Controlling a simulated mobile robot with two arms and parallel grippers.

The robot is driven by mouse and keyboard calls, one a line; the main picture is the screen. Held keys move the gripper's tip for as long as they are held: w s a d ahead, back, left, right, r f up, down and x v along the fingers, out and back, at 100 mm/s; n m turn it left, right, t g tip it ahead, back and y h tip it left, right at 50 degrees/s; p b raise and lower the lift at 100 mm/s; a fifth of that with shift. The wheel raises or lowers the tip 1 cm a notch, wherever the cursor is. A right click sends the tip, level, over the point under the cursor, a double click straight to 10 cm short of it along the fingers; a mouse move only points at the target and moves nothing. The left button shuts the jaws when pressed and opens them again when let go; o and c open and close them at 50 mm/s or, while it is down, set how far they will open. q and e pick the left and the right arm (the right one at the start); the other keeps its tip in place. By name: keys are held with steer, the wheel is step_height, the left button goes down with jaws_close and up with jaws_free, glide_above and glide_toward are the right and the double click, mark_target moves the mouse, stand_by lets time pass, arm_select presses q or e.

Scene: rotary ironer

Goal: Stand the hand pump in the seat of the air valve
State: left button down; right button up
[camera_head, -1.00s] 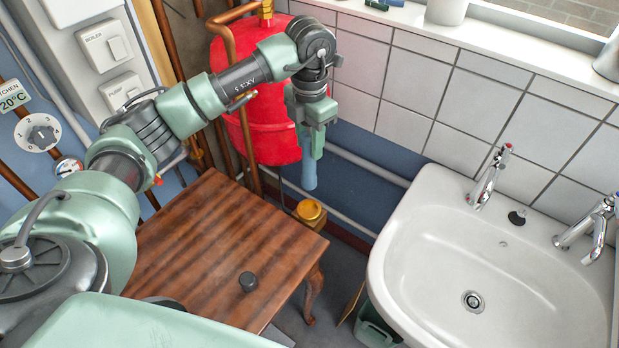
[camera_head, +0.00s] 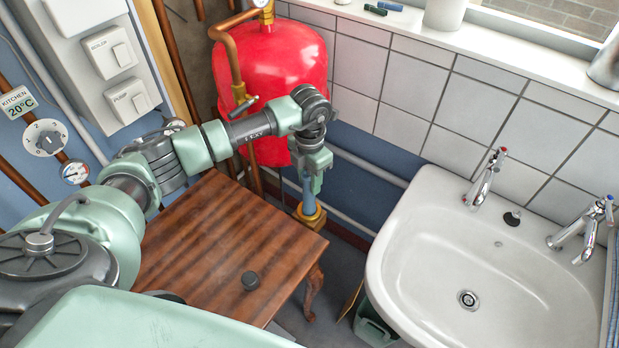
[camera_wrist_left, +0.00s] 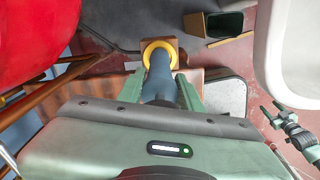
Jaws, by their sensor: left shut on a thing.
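My left gripper (camera_head: 311,176) is shut on the blue hand pump (camera_head: 308,197) and holds it upright, pointing down. The brass seat of the air valve (camera_head: 309,219) is directly below, beside the table's far right corner. The pump's lower end meets the seat's opening. In the left wrist view the pump (camera_wrist_left: 158,78) runs between the fingers to the yellow ring of the seat (camera_wrist_left: 160,45), which surrounds its tip. How deep the tip sits is hidden. My right gripper (camera_wrist_left: 270,112) shows small at the right of the left wrist view, its fingers apart and empty.
A red tank (camera_head: 272,75) with copper pipes stands close behind my left arm.

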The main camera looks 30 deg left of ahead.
arm_select(q)
steer(key=c, duration=0.9)
jaws_free()
steer(key=shift+f, duration=0.1)
steer(key=shift+c, duration=0.2)
step_height(320, 180, up, 12)
steer(key=b, duration=0.2)
steer(key=shift+r+b, duration=0.2)
steer(key=shift+b, duration=0.1)
steer(key=shift+f, duration=0.1)
